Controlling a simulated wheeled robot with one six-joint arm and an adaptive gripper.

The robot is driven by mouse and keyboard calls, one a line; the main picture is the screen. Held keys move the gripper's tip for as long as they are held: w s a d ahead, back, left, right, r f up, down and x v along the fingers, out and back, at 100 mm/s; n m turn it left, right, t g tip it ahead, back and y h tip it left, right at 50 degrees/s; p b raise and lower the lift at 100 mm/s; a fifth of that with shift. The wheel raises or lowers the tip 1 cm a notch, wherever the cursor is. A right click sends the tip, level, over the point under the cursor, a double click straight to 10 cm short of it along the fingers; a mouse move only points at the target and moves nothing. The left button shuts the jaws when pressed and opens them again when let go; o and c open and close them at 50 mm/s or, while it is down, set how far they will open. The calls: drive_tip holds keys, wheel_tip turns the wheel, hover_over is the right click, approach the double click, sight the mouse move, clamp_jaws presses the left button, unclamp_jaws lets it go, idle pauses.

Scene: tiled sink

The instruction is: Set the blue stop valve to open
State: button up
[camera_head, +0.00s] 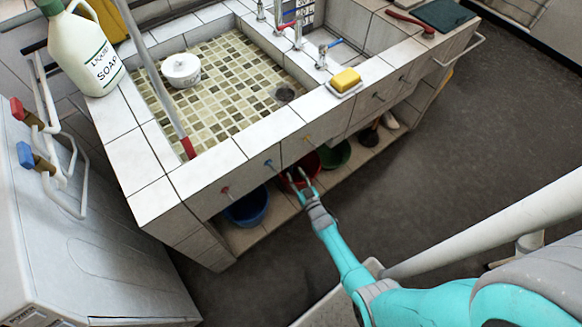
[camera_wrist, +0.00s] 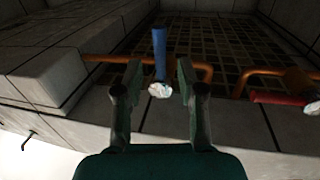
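In the wrist view, the blue stop valve handle (camera_wrist: 159,55) stands upright in the picture above a pale metal hub (camera_wrist: 160,90). It lies crosswise to the copper pipe (camera_wrist: 102,58) behind it. My gripper (camera_wrist: 159,72) is open, with one finger on each side of the handle and hub. Gaps show on both sides, so I see no grip. In the head view my gripper (camera_head: 298,177) is at the front underside of the tiled sink (camera_head: 205,170). The valve under there cannot be made out in that view.
A red handle (camera_wrist: 285,98) on another copper pipe (camera_wrist: 262,72) is to the right in the wrist view. Blue (camera_head: 247,206), red (camera_head: 310,166) and green (camera_head: 336,154) basins stand on the shelf under the sink. The dark floor (camera_head: 470,140) is clear at right.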

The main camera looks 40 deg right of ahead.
sight(291, 167)
drive_tip(key=shift+w+d, duration=0.2)
drive_tip(key=shift+w, duration=0.9)
drive_tip(key=shift+w+d, duration=0.2)
drive_tip(key=shift+w, duration=0.85)
clamp_jaws()
